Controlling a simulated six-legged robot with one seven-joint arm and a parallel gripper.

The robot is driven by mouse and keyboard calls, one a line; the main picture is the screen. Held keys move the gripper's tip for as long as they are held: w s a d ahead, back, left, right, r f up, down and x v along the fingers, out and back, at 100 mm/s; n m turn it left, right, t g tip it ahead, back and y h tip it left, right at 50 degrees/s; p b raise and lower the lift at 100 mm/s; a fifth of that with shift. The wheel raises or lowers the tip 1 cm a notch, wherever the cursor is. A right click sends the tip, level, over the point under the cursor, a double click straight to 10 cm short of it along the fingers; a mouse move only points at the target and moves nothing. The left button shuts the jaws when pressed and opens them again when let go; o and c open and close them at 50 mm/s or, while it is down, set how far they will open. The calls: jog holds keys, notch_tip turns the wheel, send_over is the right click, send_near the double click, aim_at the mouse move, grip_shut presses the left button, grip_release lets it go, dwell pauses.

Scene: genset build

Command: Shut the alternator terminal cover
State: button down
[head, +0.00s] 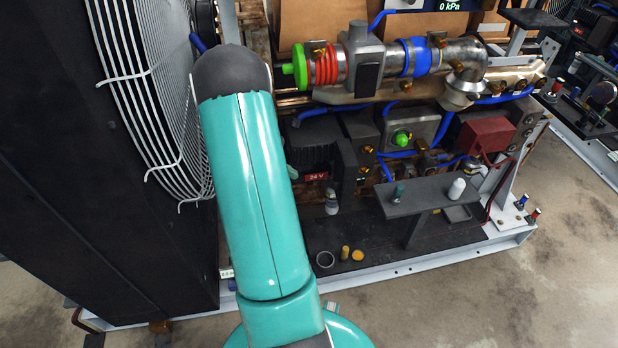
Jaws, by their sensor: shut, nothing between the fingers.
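My teal arm (255,190) rises through the left middle of the head view to a dark grey rounded joint. My gripper is not visible in this view. I cannot pick out the alternator terminal cover for certain, nor tell whether it is open. A grey housing with a green round part (402,138) sits in the middle of the engine.
A large fan guard (150,90) and black radiator side stand at the left. A small grey shelf (425,196) carries a white bottle (457,189) and a green-topped piece. A red box (487,132) is at the right. Bare concrete floor (470,300) lies in front.

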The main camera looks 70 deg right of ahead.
aim_at(340, 176)
jog(key=s+r+x, duration=0.1)
jog(key=x, duration=1.1)
jog(key=shift+s+d+r, duration=0.35)
jog(key=shift+s, duration=0.05)
